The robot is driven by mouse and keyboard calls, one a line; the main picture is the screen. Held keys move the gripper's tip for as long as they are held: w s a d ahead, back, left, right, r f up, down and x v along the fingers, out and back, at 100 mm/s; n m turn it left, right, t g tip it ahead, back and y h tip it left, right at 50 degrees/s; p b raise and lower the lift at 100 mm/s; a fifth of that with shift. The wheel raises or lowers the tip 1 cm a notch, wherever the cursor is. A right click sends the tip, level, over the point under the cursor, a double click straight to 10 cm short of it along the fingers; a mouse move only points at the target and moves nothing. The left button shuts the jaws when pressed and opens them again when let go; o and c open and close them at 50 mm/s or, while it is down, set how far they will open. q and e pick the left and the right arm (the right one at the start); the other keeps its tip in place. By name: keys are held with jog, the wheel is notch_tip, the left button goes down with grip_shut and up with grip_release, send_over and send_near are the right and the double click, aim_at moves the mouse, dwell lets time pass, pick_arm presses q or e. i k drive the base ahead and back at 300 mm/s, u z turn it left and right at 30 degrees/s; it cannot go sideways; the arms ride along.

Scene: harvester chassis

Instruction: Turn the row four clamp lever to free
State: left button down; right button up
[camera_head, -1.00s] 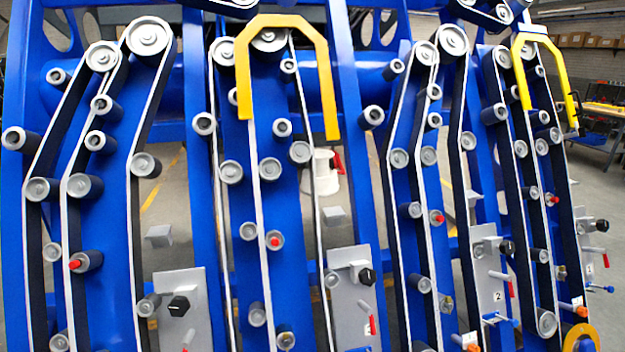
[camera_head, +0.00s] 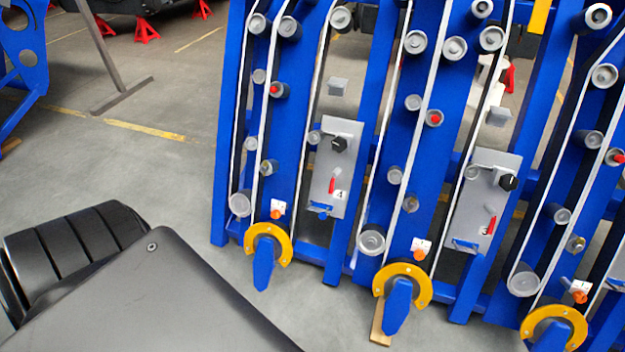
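The grey plate marked 4 (camera_head: 346,134) stands near the middle of the picture, between blue uprights. It carries a black knob (camera_head: 339,144) at the top, a small red lever (camera_head: 332,185) beside the number, and a blue handle (camera_head: 320,207) at its lower edge. The red lever looks close to upright. Which of these is the clamp lever cannot be told for sure. Neither of my grippers shows in this view.
A similar grey plate marked 3 (camera_head: 484,166) is to the right. Yellow rings with blue pointed tips (camera_head: 263,262) line the chassis bottom. Open grey floor (camera_head: 150,170) lies to the left. A dark rounded body, possibly mine, fills the lower left.

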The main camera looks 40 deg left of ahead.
aim_at(332, 184)
jog(key=u, duration=1.95)
jog(key=i, duration=1.15)
jog(key=z, duration=2.15)
